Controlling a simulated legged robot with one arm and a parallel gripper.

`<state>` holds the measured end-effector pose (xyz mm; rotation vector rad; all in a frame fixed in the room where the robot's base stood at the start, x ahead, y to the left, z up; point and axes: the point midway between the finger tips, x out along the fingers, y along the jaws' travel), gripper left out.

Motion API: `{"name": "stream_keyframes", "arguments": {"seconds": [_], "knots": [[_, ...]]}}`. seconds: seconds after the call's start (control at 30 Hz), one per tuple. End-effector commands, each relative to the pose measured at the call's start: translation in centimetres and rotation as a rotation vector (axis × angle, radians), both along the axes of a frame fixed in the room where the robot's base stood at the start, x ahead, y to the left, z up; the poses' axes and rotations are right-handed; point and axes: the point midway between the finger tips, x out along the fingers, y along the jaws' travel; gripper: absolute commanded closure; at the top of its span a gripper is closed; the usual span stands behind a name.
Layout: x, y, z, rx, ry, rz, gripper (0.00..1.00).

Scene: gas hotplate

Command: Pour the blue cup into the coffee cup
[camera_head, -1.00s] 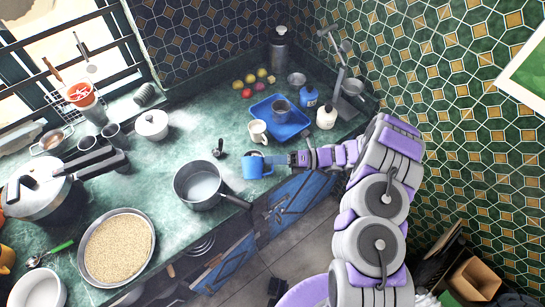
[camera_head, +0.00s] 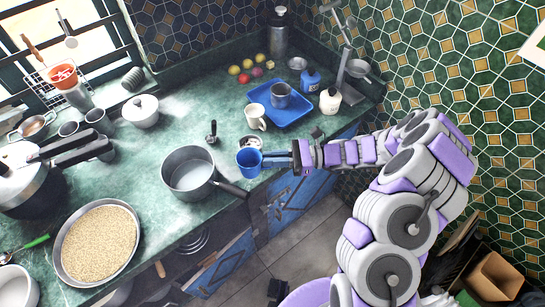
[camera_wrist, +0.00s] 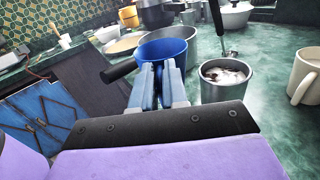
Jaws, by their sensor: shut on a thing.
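My gripper (camera_head: 275,160) is shut on the blue cup (camera_head: 249,162) from its right side. In the wrist view, both fingers (camera_wrist: 158,82) meet at the near side of the blue cup (camera_wrist: 164,50), whose open rim shows. The cup looks roughly upright near the counter's front edge; its contents cannot be made out. A small grey metal cup with whitish-brown contents (camera_wrist: 224,80) stands just right of it in the wrist view. In the head view, this grey cup (camera_head: 253,141) shows just behind the blue cup.
A saucepan (camera_head: 188,172) stands left of the blue cup, its dark handle pointing toward the front edge. A cream mug (camera_head: 255,116) stands behind the grey cup. A blue tray (camera_head: 279,121) holds another grey cup (camera_head: 281,94). A utensil (camera_head: 211,134) is behind the saucepan.

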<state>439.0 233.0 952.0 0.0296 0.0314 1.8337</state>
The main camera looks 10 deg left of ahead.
Motion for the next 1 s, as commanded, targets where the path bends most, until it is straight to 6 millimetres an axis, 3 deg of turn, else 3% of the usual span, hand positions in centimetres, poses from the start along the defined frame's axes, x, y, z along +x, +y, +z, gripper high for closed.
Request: {"name": "stream_keyframes", "arguments": {"seconds": [0.57, 1.0], "knots": [[-0.3, -0.1, -0.1, 0.011, -0.042, 0.000, 1.00], [-0.3, -0.1, 3.5, 0.011, -0.042, 0.001, 1.00]]}}
